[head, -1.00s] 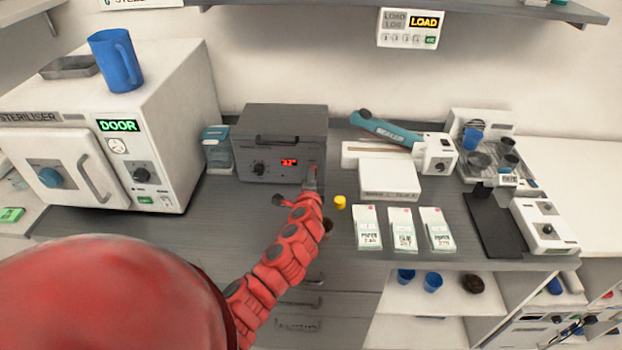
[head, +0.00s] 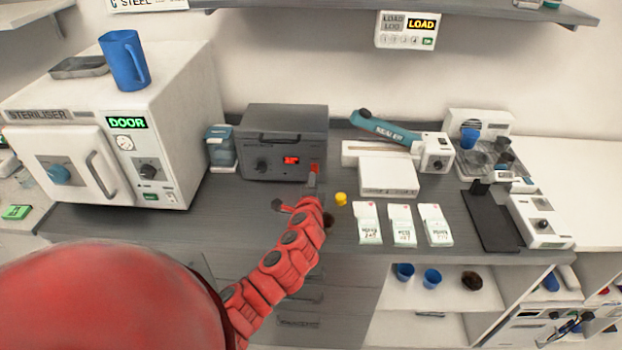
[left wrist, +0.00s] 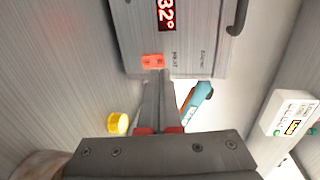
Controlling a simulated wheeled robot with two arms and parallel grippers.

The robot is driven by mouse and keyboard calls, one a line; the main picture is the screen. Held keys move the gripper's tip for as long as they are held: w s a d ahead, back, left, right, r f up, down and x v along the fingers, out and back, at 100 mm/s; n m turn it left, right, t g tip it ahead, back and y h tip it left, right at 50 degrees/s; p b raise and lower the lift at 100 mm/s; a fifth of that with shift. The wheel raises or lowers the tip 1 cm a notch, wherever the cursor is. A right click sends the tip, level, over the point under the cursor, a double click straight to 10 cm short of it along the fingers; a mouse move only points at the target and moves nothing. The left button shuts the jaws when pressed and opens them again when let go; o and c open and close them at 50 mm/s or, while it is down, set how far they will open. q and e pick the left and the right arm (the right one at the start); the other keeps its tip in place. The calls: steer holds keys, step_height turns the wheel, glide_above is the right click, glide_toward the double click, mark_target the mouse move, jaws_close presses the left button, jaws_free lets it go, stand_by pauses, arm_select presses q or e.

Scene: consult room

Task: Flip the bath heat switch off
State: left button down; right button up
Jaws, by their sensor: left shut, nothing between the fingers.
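The grey bath unit (head: 284,140) stands at the back of the counter, its red display (head: 291,160) lit. The display reads about 32° in the left wrist view (left wrist: 166,14). The red heat switch (left wrist: 153,61) is on the front panel beside the word HEAT; it also shows in the head view (head: 315,168). My left gripper (head: 312,182) is shut and empty, its fingertips (left wrist: 153,75) right at the switch. I cannot tell whether they touch it, or which way the switch is tipped. My right gripper is not in view.
A yellow cap (head: 341,199) stands on the counter just right of my gripper. A white box (head: 388,178) and several white packets (head: 402,225) lie further right. A blue-lidded container (head: 221,148) and the steriliser (head: 120,130) are left of the bath.

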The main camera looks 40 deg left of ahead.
arm_select(q)
steer(key=r+b+v, duration=0.1)
steer(key=v, duration=0.7)
steer(key=shift+w+r, duration=0.2)
steer(key=shift+r, duration=0.2)
